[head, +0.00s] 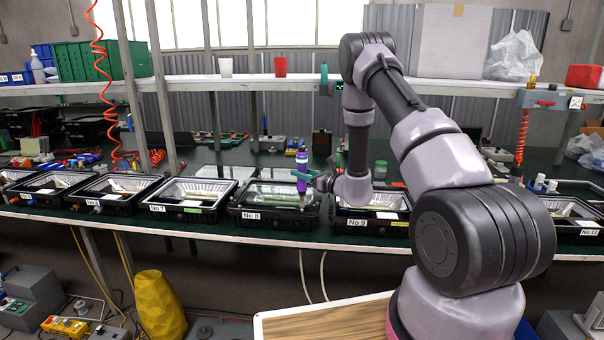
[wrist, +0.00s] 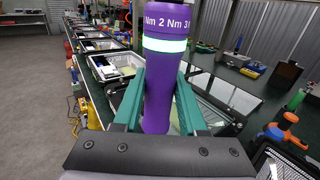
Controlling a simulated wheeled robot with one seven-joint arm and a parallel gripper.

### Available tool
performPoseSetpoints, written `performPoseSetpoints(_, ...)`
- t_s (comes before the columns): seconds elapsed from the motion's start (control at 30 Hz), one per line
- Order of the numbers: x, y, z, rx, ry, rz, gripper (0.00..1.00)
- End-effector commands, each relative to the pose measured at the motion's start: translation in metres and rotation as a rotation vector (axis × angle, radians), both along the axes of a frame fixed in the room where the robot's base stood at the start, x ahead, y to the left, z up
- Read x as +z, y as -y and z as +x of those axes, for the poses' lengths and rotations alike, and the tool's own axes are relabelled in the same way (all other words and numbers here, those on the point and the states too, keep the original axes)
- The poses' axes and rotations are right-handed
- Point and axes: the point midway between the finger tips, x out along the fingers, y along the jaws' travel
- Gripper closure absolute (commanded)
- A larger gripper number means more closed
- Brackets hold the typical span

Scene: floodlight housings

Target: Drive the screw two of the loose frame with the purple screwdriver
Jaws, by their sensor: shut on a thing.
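The purple screwdriver (head: 302,168) stands upright above the right part of the housing marked No 8 (head: 278,212). My gripper (head: 314,179) is shut on it from the right. In the wrist view the green fingers of my gripper (wrist: 160,100) clasp both sides of the purple screwdriver (wrist: 165,75), which has a pale lit band. Its tip is hidden in the wrist view, and I cannot tell whether it touches a screw. A dark frame with a glass pane (wrist: 225,92) lies behind the screwdriver.
Several floodlight housings line the bench's front edge, including No 7 (head: 188,196) to the left and No 9 (head: 372,212) to the right. A shelf (head: 300,84) crosses above the bench. An orange-and-blue tool (wrist: 280,133) lies at the right in the wrist view.

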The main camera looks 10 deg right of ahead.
Motion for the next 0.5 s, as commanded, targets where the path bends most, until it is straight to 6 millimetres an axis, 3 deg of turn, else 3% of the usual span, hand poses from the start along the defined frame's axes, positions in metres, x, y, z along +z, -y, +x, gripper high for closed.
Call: performPoseSetpoints(0.5,-0.0044,0.0000,0.0004,0.000,0.002,0.001,1.00)
